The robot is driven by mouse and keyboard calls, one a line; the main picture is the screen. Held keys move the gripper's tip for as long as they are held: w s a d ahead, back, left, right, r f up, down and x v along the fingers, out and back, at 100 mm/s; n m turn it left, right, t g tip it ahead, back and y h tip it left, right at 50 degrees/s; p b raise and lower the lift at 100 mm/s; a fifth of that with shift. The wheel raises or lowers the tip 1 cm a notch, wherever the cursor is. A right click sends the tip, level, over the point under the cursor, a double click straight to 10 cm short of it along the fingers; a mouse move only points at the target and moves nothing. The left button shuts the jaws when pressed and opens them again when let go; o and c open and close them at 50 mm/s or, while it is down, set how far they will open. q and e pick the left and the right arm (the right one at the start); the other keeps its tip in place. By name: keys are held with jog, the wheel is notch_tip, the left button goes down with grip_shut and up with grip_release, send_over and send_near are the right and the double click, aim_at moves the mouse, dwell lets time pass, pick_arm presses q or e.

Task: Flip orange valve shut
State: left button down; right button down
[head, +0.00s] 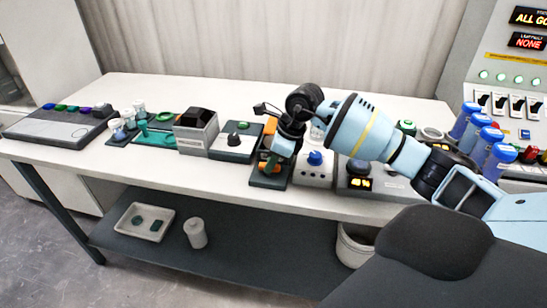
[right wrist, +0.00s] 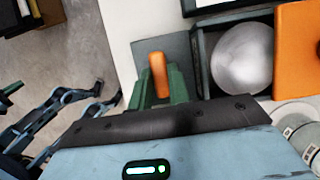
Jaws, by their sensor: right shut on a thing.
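The orange valve handle (right wrist: 158,75) is a short upright lever in the right wrist view, on a dark base plate near the table's front edge. In the head view it is a small orange piece (head: 268,166), partly covered by my right gripper (head: 280,159). In the right wrist view the green fingers of my right gripper (right wrist: 160,88) are on both sides of the handle and shut on it.
Beside the valve are a dark box with a round silver part (right wrist: 242,58) and an orange square plate (right wrist: 298,45). In the head view a white unit with a blue knob (head: 315,158) stands close right, and a green-knob unit (head: 232,143) left. The table front (head: 130,158) is clear.

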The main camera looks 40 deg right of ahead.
jog(key=c, duration=1.3)
grip_release()
pick_arm(q)
jog(key=shift+s+a, duration=0.1)
jog(key=shift+s, duration=0.15)
jog(key=shift+w, duration=0.1)
pick_arm(e)
jog(key=shift+r, duration=0.2)
pick_arm(q)
jog(key=shift+s+f, duration=0.1)
jog(key=shift+s, duration=0.1)
pick_arm(e)
jog(key=v, duration=0.7)
jog(key=shift+s+d+r, duration=0.1)
jog(key=shift+s+r, duration=0.05)
jog(key=shift+r, duration=0.05)
